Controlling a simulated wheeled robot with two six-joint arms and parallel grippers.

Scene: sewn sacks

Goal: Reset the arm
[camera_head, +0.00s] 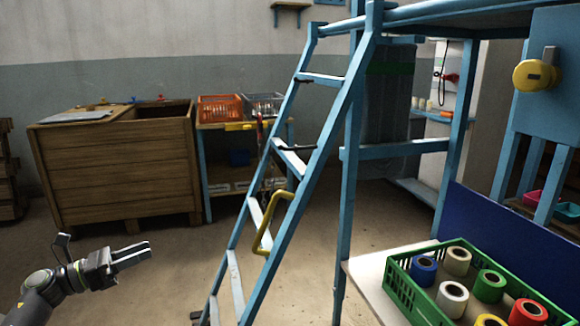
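My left arm comes in at the lower left. I cannot tell whether the fingers touch. My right arm and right gripper are not in view.
A blue ladder (297,165) with a yellow handle (272,222) leans in the middle. A green crate (400,287) of several tape rolls stands on a pale table (365,268) at the lower right. A wooden bin (118,170) stands at the back left. The floor (165,265) between is clear.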

